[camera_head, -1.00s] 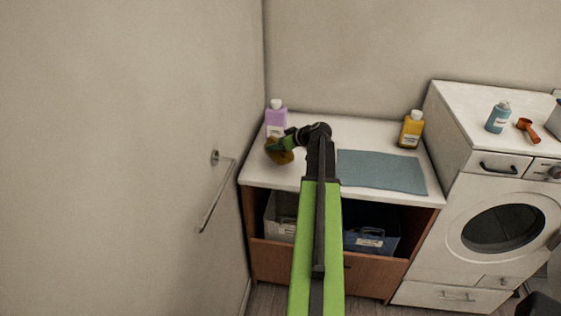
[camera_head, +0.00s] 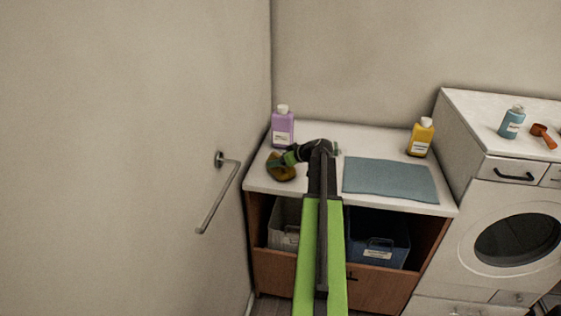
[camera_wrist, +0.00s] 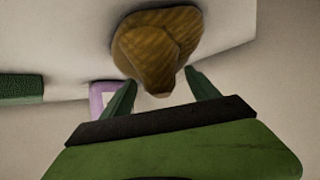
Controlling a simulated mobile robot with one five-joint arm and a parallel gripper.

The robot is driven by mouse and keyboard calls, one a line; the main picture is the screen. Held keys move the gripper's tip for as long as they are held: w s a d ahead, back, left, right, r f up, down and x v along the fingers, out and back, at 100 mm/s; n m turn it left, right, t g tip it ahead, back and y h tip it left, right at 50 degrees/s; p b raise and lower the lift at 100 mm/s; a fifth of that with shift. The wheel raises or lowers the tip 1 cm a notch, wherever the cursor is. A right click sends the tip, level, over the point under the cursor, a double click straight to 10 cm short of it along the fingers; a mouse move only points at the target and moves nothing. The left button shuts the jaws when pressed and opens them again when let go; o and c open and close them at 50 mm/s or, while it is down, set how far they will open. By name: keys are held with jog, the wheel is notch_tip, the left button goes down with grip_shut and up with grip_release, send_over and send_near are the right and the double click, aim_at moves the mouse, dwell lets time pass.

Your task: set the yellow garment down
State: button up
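The yellow garment (camera_head: 281,168) is a small, bunched, brownish-yellow bundle at the left end of the white counter (camera_head: 347,139). It appears to rest on the counter top, in front of the purple bottle. In the wrist view, the garment (camera_wrist: 156,45) lies at and just beyond my fingertips, its narrow end hanging between them. My gripper (camera_wrist: 160,80) has its two dark green fingers spread, with a gap visible on each side of that narrow end. In the head view, my gripper (camera_head: 287,158) is right at the garment's upper edge.
The purple bottle (camera_head: 283,130) stands close behind the garment. A blue cloth (camera_head: 390,180) lies flat on the right, with a yellow bottle (camera_head: 420,138) behind it. A wall and towel bar (camera_head: 218,196) border the left side. A washing machine (camera_head: 500,220) stands right.

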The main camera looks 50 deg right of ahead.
jog(key=shift+o, duration=0.8)
jog(key=shift+s+r, duration=0.15)
jog(key=shift+r, duration=0.1)
jog(key=p+v, duration=0.7)
jog(key=v, duration=0.4)
jog(key=shift+s, duration=0.3)
